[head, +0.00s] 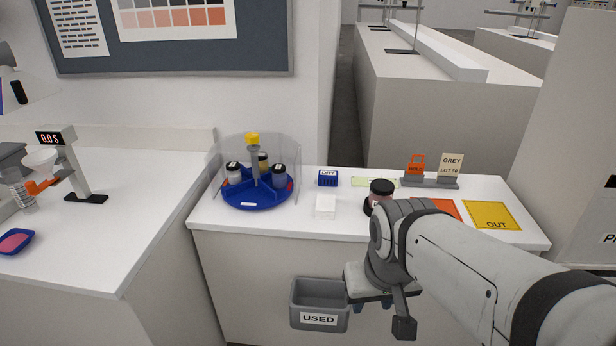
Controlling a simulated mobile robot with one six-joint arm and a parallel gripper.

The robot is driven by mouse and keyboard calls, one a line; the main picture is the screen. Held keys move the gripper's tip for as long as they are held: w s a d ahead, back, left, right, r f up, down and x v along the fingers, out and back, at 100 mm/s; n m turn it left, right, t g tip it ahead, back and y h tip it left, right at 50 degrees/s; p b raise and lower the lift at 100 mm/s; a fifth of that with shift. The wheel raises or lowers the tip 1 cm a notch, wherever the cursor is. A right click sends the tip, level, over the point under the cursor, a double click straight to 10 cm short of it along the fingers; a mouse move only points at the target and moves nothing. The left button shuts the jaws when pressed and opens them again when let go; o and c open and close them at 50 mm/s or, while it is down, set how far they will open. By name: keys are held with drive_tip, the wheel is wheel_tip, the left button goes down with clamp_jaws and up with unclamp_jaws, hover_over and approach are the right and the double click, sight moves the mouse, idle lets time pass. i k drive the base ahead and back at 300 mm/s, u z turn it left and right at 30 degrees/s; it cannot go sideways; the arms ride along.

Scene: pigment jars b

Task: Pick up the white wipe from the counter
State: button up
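The white wipe (325,206) is a small pale folded square lying flat on the white counter (290,222), near its front edge. It is just in front of a small blue box with a white label (328,178). My gripper (372,305) hangs in front of the counter, to the right of the wipe and nearer to me, apart from it. Two blue fingertips show below the gripper body with a gap between them. The gripper body hides most of the fingers, and I see nothing held.
A blue carousel (257,200) with jars and a clear guard stands left of the wipe. A dark-lidded jar (381,192) stands to its right, partly behind my arm. A grey USED bin (319,305) hangs at the counter front. A yellow OUT mat (492,214) lies far right.

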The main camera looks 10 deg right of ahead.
sight(325, 207)
drive_tip(key=u, duration=0.05)
drive_tip(key=i, duration=1)
drive_tip(key=z, duration=0.05)
